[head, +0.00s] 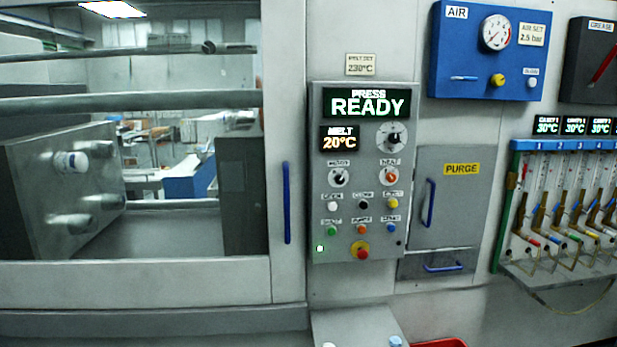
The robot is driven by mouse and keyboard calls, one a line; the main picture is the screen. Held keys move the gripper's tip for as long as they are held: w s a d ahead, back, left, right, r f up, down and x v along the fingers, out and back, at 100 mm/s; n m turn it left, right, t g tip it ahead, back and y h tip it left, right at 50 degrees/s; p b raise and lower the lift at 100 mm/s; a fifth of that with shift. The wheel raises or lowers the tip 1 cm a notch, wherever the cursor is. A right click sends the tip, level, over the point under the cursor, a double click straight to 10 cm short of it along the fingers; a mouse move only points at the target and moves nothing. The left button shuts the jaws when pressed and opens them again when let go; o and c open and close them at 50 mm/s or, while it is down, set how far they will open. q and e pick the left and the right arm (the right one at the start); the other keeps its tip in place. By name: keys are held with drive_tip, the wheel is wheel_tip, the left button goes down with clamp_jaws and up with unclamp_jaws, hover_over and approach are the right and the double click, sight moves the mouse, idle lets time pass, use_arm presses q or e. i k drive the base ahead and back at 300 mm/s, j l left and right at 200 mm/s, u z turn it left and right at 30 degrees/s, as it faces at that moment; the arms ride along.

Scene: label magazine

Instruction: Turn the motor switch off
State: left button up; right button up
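The motor switch (339,178) is a black rotary knob with a pale pointer on the grey control panel (317,225), under a small label that is hard to read. Its pointer looks tilted, but I cannot tell which position it marks. The panel's displays (366,106) read "PRESS READY" and "MELT 20°C". A heat knob (391,176) with an orange centre sits to its right, and a larger dial (393,137) above that. Neither of my grippers is in view.
Coloured push buttons (363,204) and a red emergency stop (362,253) sit below the switch. A window with a blue door handle (287,203) is left; a purge door (445,205) and blue air panel (487,50) are right. The space before the panel is clear.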

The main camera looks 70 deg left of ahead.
sight(338, 179)
drive_tip(key=u, duration=2)
